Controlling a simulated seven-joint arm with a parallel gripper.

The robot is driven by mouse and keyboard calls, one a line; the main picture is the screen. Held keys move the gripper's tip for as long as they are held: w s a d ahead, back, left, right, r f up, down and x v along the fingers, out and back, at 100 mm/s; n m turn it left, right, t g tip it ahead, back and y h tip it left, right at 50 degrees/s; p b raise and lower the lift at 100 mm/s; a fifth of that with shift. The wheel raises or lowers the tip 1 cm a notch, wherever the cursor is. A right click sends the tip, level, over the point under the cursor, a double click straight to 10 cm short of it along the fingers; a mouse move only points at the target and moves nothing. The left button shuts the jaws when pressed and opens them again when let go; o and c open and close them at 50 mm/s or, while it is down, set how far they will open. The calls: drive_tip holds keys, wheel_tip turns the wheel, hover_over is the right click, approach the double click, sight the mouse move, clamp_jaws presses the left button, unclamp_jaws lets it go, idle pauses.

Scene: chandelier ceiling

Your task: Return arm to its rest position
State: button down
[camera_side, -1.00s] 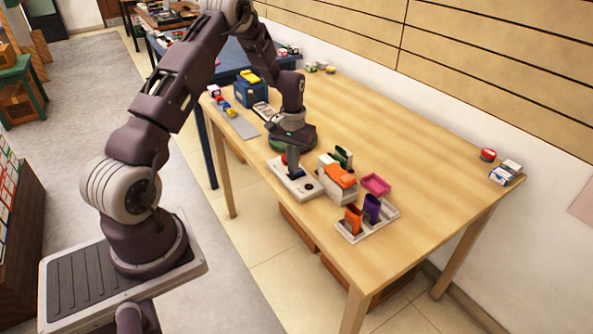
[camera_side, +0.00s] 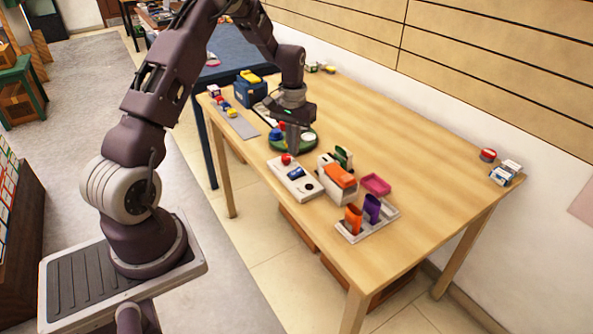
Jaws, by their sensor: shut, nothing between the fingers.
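My gripper (camera_side: 294,150) points down above the table, shut, with nothing visible in it. It appears just behind the white panel (camera_side: 301,187), which carries a red knob (camera_side: 286,158), a blue piece and a dark round spot. Behind the gripper is a green round tray (camera_side: 278,147) with blue, red and white pieces on it, partly hidden by my gripper.
A white box with an orange top (camera_side: 341,176), a pink tray (camera_side: 376,184) and a grey holder (camera_side: 352,238) with orange and purple pieces stand near the front. A blue bin (camera_side: 250,89) stands at the back left. The table's right half (camera_side: 430,180) is mostly clear.

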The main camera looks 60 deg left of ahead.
drive_tip(key=shift+r, duration=0.2)
drive_tip(key=s+d+r+m+t, duration=0.1)
drive_tip(key=s+d+r, duration=0.2)
drive_tip(key=d+r, duration=0.5)
drive_tip(key=s+d+r+m+t, duration=0.15)
drive_tip(key=s+d+r, duration=0.3)
drive_tip(key=r, duration=0.55)
drive_tip(key=s+d+r+m+t, duration=0.1)
drive_tip(key=s+d+r, duration=0.1)
drive_tip(key=s+d, duration=0.3)
drive_tip(key=s+d+r+m+t, duration=0.2)
drive_tip(key=s+d, duration=0.4)
drive_tip(key=s, duration=0.7)
drive_tip(key=shift+m, duration=0.25)
